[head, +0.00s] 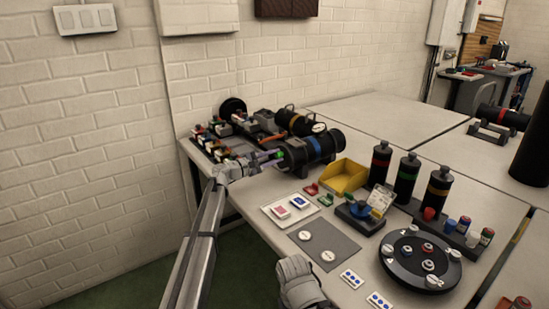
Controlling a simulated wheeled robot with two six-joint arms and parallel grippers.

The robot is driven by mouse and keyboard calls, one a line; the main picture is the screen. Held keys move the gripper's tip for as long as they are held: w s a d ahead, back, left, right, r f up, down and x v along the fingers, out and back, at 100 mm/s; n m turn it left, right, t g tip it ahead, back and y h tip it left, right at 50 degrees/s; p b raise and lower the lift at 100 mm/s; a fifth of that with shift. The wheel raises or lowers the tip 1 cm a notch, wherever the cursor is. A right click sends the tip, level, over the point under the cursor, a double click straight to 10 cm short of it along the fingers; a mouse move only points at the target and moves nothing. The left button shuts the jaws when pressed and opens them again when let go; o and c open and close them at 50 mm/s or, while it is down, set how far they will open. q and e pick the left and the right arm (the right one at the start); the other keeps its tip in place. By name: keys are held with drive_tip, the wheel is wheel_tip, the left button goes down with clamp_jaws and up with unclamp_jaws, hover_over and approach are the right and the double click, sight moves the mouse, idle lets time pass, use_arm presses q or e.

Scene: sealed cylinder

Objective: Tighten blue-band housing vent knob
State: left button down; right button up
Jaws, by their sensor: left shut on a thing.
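The blue-band housing (325,145), a black cylinder with a blue ring, lies on its side in a cradle towards the back of the table. My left arm reaches up to its left end. My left gripper (272,157) is shut on the vent knob at that end face; the jaws hide most of the knob, and a small green patch shows beside the fingertips. I cannot tell how far the knob is turned. My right gripper (300,285) is low at the front edge of the table, apart from the housing; its jaws are not clear.
A yellow bin (343,177) stands right of the housing. Upright black bottles with red, green and yellow bands stand further right. A black round turntable (419,262) and a grey mat (322,243) are nearer. A second dark cylinder (294,122) lies behind the housing.

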use_arm(q)
drive_tip(key=n, duration=0.3)
drive_tip(key=shift+n, duration=2.1)
drive_tip(key=shift+f, duration=0.1)
drive_tip(key=c, duration=0.6)
unclamp_jaws()
drive_tip(key=shift+s, duration=0.1)
drive_tip(key=v, duration=0.7)
drive_tip(key=shift+s+a, duration=0.2)
drive_tip(key=shift+a, duration=0.05)
